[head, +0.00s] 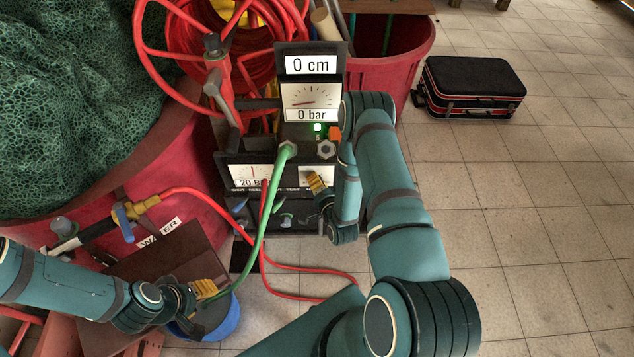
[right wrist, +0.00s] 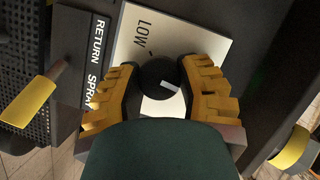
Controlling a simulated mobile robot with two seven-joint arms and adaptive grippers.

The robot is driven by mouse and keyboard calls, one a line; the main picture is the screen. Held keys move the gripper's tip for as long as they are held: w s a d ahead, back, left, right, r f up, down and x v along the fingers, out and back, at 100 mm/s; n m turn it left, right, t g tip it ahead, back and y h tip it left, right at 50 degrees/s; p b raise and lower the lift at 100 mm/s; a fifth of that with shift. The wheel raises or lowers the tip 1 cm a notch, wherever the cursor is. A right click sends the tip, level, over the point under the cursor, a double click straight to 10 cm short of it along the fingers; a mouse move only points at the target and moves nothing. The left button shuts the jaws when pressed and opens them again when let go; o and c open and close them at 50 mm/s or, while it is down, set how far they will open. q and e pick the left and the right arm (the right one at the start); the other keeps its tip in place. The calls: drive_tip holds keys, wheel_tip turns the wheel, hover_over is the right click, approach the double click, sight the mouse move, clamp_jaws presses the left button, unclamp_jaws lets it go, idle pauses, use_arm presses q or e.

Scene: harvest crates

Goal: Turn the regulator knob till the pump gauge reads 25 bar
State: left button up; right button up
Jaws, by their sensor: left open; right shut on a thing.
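The pump gauge (head: 311,96) stands in the middle of the head view and its readout says "0 bar"; its needle lies toward the left of the dial. The regulator knob (right wrist: 158,78) is black and round with a white mark, on a pale plate (right wrist: 135,38) lettered "LOW". The white mark points to the lower right in the right wrist view. My right gripper (head: 314,182) is shut on the knob, one yellow finger on each side. In the head view the gripper hides the knob. My left gripper (head: 207,289) is open and empty at lower left.
A green hose (head: 268,208) and red hose (head: 203,194) run close by. A black case (head: 472,85) lies on clear tiles at right.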

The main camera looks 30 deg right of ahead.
drive_tip(key=shift+m+t, duration=0.5)
drive_tip(key=shift+m, duration=0.6)
drive_tip(key=o, duration=1.2)
drive_tip(key=shift+a, duration=0.1)
drive_tip(key=s+a, duration=0.2)
drive_tip(key=s, duration=0.9)
drive_tip(key=shift+s+r, duration=0.35)
drive_tip(key=shift+r, duration=0.1)
